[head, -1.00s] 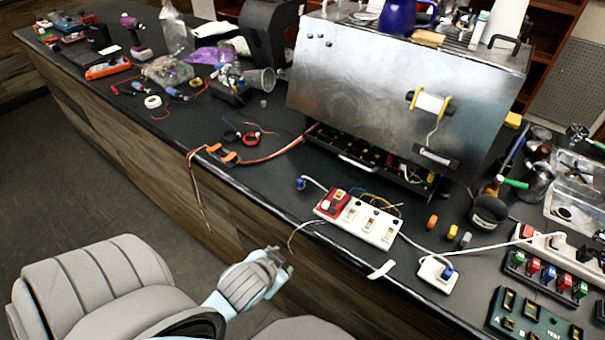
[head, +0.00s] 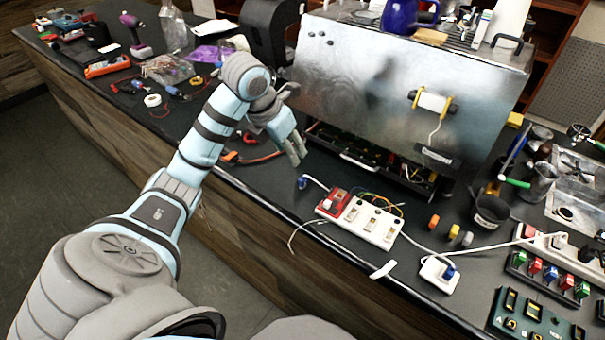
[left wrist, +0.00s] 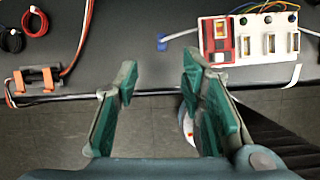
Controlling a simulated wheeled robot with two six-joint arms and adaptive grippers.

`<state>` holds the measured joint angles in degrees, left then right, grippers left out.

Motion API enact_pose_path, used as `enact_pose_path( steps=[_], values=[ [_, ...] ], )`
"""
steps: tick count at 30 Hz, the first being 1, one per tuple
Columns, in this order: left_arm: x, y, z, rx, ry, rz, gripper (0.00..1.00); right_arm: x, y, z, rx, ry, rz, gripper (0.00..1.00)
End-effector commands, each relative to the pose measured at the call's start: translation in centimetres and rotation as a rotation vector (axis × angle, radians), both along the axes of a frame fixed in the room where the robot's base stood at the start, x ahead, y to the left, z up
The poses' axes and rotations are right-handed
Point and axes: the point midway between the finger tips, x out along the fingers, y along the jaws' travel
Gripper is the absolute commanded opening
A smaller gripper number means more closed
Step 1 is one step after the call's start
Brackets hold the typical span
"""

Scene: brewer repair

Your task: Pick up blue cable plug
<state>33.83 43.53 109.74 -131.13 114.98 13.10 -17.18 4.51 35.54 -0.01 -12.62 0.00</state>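A blue cable plug (head: 302,182) lies on the dark counter near its front edge, at the end of a white cable that runs to the white-and-red module strip (head: 372,222). In the left wrist view the plug (left wrist: 162,43) shows beyond my fingertips, between their lines. My left gripper (head: 298,154) is above the counter, just behind the plug in the head view. In the left wrist view the gripper (left wrist: 157,80) is open, with nothing between its fingers. A second blue plug (head: 449,272) sits on a white socket block at the right. My right gripper is not in view.
The steel brewer (head: 390,95) stands behind with an open lower tray. An orange clamp (left wrist: 38,85) with wires lies to the left of the plug. Tools and parts crowd both counter ends. A small patch around the plug is clear.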

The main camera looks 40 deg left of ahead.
Motion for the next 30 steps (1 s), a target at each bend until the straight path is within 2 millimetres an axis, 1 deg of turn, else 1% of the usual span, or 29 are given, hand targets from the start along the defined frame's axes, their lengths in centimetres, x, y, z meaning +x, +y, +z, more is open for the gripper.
enact_pose_path(
  steps=[1,3,4,5,6,9,13,18,21,26,30],
  values=[
    [0.4,-0.1,-2.2,-0.003,0.002,-0.001,0.37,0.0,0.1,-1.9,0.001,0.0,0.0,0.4],
    [1.2,-0.3,-4.4,-0.005,0.002,-0.003,0.37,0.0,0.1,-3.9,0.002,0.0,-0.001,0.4],
    [1.4,-0.3,-5.0,-0.005,0.005,-0.002,0.37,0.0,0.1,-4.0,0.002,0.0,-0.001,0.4],
    [1.7,-0.3,-5.4,-0.006,0.007,-0.004,0.37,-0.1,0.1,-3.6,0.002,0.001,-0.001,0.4],
    [2.0,-0.4,-6.1,-0.006,0.007,-0.004,0.37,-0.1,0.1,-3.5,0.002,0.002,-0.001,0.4],
    [2.8,-0.4,-7.3,-0.005,0.003,-0.004,0.37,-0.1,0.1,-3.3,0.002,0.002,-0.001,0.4],
    [3.2,-0.3,-9.0,-0.004,0.005,-0.005,0.37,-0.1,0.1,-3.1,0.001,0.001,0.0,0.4],
    [4.1,-0.2,-12.1,-0.007,0.003,-0.006,0.37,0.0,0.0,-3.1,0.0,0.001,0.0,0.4],
    [4.4,-0.1,-12.8,-0.004,0.002,-0.007,0.37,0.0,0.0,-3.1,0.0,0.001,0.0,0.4],
    [4.5,-0.1,-12.8,-0.004,0.001,-0.007,0.37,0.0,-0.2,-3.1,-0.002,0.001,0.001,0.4],
    [4.5,-0.1,-12.8,-0.004,0.001,-0.007,0.14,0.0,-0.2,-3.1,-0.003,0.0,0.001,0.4]
  ],
)
